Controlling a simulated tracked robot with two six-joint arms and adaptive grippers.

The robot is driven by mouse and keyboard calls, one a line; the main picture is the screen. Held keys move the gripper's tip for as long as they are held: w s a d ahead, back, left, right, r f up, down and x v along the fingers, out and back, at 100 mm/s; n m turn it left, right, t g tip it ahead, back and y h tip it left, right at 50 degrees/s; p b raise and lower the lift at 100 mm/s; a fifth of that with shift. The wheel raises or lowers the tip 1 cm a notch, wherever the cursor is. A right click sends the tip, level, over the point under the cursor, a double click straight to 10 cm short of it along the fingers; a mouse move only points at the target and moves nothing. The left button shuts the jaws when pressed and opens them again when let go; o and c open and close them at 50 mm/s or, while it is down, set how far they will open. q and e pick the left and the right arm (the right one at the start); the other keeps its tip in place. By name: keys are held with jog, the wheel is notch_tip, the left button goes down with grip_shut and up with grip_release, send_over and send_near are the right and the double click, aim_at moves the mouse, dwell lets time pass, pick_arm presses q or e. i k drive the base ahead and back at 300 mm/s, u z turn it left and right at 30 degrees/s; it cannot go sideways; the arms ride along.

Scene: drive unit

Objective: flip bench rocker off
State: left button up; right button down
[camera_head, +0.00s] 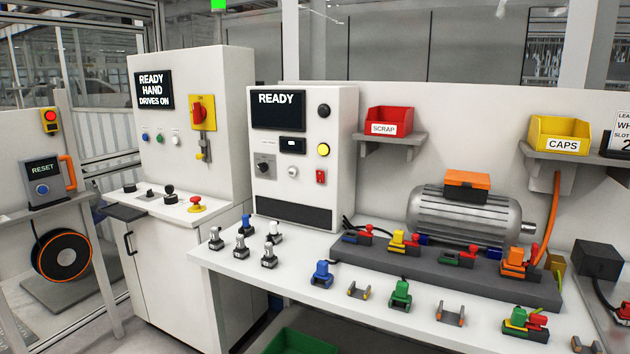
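A bench control box (303,160) stands upright at the back left of the white bench, with its screen (278,110) reading READY. A small red rocker switch (321,177) sits low on the right of the box's front face. It looks like the bench rocker; which way it is tipped is too small to tell. Neither of my grippers shows in the head view.
The box also carries a black knob (264,166) and a yellow button (323,150). Several small connectors (245,226) stand on the bench before it. A white cabinet (190,130) stands left.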

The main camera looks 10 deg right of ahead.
aim_at(320, 175)
jog(key=z, duration=0.1)
jog(key=i, duration=0.95)
jog(key=u, duration=0.1)
